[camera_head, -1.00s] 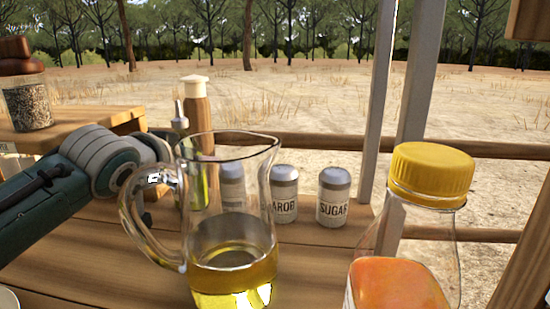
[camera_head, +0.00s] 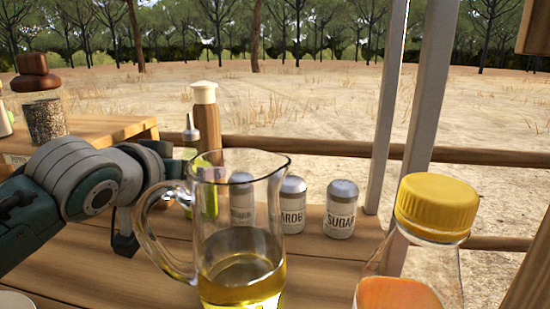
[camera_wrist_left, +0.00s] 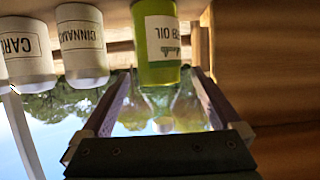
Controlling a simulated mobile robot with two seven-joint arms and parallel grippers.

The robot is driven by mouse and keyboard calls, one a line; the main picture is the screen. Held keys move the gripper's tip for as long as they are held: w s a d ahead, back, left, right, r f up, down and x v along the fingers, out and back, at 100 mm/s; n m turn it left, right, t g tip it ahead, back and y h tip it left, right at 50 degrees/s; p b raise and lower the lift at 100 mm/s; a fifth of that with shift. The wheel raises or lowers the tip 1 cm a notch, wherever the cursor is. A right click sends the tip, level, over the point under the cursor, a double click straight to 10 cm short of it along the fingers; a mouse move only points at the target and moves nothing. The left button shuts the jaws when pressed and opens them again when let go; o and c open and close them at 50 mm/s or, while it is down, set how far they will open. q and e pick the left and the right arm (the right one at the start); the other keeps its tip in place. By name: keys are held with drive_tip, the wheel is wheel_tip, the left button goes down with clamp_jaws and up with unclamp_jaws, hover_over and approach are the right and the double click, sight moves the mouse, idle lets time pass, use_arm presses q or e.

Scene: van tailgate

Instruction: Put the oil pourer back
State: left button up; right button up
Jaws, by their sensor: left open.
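The oil pourer (camera_head: 191,135) is a slim bottle of yellow-green oil with a pointed nozzle. In the head view it looks upright beside a wooden mill, its lower part seen through a glass jug. My right gripper is not in view.
The glass jug (camera_head: 240,235) with oil stands close in front. The wooden mill (camera_head: 205,125), a carob shaker (camera_head: 292,207) and a sugar shaker (camera_head: 341,210) stand behind. A yellow-capped jar (camera_head: 432,210) is at right. A seed jar (camera_head: 45,118) stands on a raised shelf at left.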

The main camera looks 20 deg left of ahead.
use_arm(q)
drive_tip(key=v, duration=0.3)
drive_tip(key=shift+w+p, duration=0.1)
drive_tip(key=shift+p, duration=0.2)
